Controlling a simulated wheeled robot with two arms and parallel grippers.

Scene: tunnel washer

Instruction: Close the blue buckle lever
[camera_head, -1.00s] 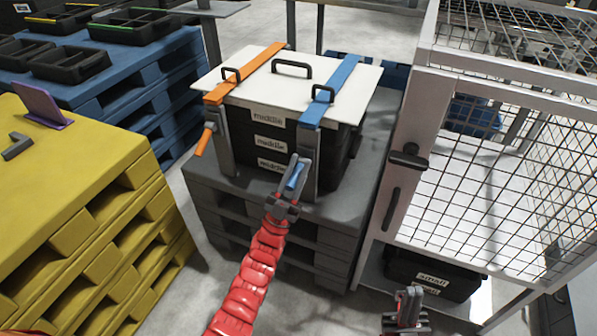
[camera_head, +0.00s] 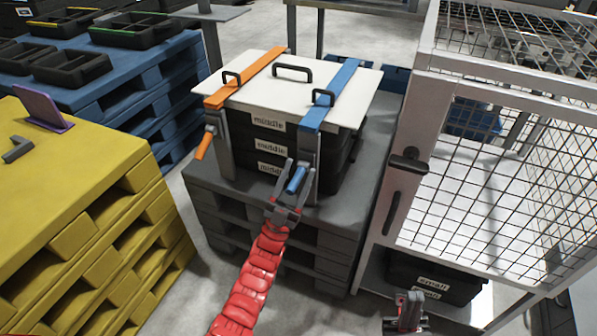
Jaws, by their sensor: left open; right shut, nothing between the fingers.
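The blue buckle lever (camera_head: 296,181) hangs at the front of the blue strap (camera_head: 331,95), its lower end pointing down and toward me, out from the grey upright. The strap runs over the white lid (camera_head: 262,97) of a stack of black crates (camera_head: 288,141). My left gripper (camera_head: 297,176) is open, with its fingers on either side of the lever. I cannot tell whether they touch it. My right gripper (camera_head: 408,301) is shut and empty at the bottom right, away from the stack.
An orange strap (camera_head: 243,78) with an orange lever (camera_head: 203,146) is at the stack's left. The stack stands on a grey pallet (camera_head: 346,220). A yellow pallet (camera_head: 70,190) is left; a mesh cage (camera_head: 490,170) stands right.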

